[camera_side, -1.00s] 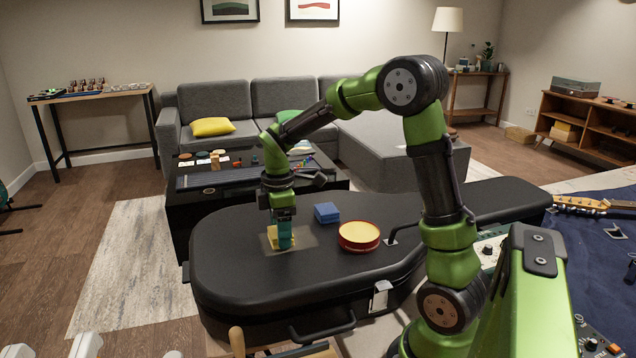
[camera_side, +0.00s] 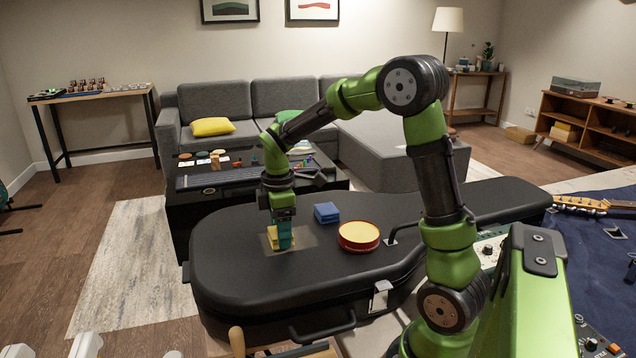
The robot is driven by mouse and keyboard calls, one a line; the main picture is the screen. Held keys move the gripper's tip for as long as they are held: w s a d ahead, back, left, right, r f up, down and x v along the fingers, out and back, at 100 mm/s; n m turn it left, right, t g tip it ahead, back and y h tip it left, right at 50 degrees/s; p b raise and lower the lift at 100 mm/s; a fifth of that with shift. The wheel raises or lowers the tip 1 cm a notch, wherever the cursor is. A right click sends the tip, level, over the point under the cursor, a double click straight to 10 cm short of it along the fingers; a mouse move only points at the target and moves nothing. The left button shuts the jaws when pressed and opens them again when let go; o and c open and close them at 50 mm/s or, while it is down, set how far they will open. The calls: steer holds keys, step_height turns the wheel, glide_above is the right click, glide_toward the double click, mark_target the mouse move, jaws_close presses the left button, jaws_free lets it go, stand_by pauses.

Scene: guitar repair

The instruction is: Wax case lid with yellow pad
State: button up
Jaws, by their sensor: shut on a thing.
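The black guitar case (camera_side: 240,280) lies flat with its lid shut, its body to the left and its neck pointing right. My gripper (camera_side: 283,238) points down over the lid and is shut on the yellow pad (camera_side: 273,242). The pad is at the lid surface, partly hidden by the gripper. A greyish, hazy patch (camera_side: 306,238) shows on the lid around the pad. A round red tin with yellow contents (camera_side: 358,235) stands on the lid to the right of my gripper.
A blue block-like pad (camera_side: 326,212) lies on the lid between my gripper and the tin, slightly behind. A dark low table (camera_side: 185,215) with small items stands behind the case. A workbench with a blue mat (camera_side: 590,245) is at the right. The lid's left part is clear.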

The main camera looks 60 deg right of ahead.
mark_target(301, 237)
steer(key=shift+s+d, duration=1.65)
steer(key=shift+w+a, duration=0.1)
steer(key=shift+w+a, duration=2.05)
steer(key=shift+a, duration=0.05)
steer(key=shift+s+d, duration=2.15)
steer(key=shift+d, duration=0.05)
steer(key=shift+w+a, duration=0.1)
steer(key=shift+w+a, duration=2.05)
steer(key=shift+a, duration=0.05)
steer(key=shift+f, duration=0.1)
steer(key=shift+s+d, duration=2.15)
steer(key=shift+d, duration=0.05)
